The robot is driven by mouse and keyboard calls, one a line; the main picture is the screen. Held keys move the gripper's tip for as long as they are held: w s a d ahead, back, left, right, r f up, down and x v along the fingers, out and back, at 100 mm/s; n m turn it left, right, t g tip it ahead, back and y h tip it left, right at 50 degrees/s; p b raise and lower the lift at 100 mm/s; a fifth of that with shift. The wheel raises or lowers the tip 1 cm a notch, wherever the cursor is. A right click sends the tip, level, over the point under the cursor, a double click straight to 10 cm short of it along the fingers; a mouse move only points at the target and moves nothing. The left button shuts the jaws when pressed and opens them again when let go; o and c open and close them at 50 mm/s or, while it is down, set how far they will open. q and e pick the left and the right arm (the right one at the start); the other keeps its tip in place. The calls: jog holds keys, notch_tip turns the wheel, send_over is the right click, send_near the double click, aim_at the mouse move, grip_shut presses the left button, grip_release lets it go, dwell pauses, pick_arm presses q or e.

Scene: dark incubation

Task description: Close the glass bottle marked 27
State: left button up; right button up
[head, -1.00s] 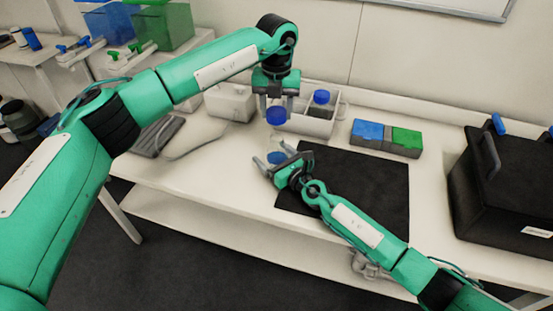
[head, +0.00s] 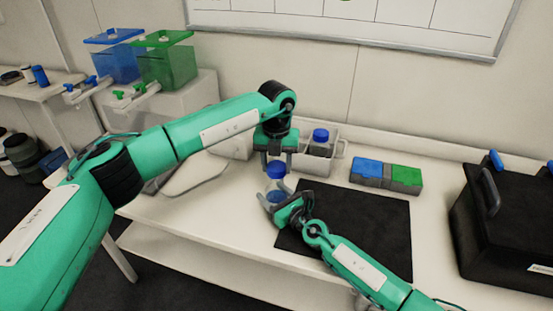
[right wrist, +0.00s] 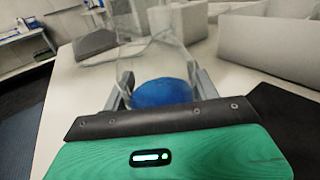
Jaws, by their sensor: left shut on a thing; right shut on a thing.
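My left gripper (head: 277,162) points down and is shut on a blue screw cap (head: 277,171). The cap is right above the mouth of a clear glass bottle (head: 276,186); I cannot tell whether it touches the neck. My right gripper (head: 281,205) is shut around the bottle from the side and holds it upright. The bottle has blue at its lower part. In the right wrist view, the glass bottle (right wrist: 158,50) stands between the two fingers, its blue part (right wrist: 163,93) low between them. No number is legible on it.
A white rack (head: 337,155) behind holds another blue-capped bottle (head: 320,141). A black mat (head: 365,225) lies under my right arm. A blue and green block box (head: 386,174) and a large black case (head: 505,220) stand to the right.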

dwell(0.5)
pick_arm(q)
jog(key=shift+f, duration=0.85)
jog(key=shift+f, duration=0.55)
